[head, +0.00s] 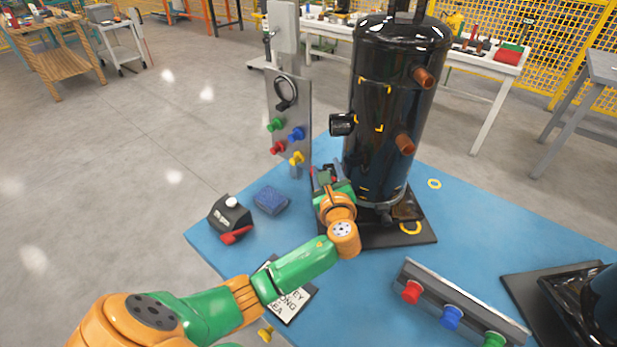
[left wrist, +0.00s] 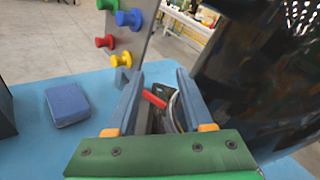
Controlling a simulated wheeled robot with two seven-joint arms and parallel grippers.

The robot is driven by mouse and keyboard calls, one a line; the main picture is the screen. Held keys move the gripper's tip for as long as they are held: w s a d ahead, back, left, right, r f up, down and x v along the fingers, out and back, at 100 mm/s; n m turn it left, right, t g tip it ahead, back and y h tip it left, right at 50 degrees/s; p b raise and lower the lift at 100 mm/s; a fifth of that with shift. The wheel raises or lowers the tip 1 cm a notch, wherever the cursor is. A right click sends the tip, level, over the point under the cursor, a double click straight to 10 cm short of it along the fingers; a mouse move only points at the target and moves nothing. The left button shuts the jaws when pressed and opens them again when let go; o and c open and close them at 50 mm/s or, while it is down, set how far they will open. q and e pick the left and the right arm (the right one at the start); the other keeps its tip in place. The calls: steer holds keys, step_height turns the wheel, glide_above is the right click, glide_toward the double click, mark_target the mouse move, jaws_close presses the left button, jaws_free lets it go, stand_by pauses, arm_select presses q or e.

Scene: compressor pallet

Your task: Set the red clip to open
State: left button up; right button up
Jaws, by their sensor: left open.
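My left gripper (head: 325,172) is beside the lower left side of the black compressor tank (head: 392,110). In the left wrist view, the two fingers of the gripper (left wrist: 160,78) stand apart. A small red clip (left wrist: 155,98), with a dark part and a pale curved piece beside it, shows in the gap between the fingers. I cannot tell whether the fingers touch it. In the head view the gripper and wrist largely hide this spot. The clip's exact setting is hard to read. My right gripper is not in view.
A grey panel (head: 303,105) with colored knobs stands close behind the gripper. A blue sponge-like block (head: 271,200) and a black box with a red lever (head: 231,218) lie to the left. A rail with colored knobs (head: 462,300) is at front right. Blue table surface (head: 375,275) is free in front.

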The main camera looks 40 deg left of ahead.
arm_select(q)
steer(key=s+a+f+m+t+h+b, duration=0.3)
steer(key=s+a+f+m+t+h, duration=0.25)
steer(key=m+h, duration=0.45)
steer(key=w+m+y, duration=0.1)
steer(key=w, duration=0.5)
steer(key=shift+w+r+b, duration=0.15)
steer(key=shift+r+b, duration=0.15)
jaws_close()
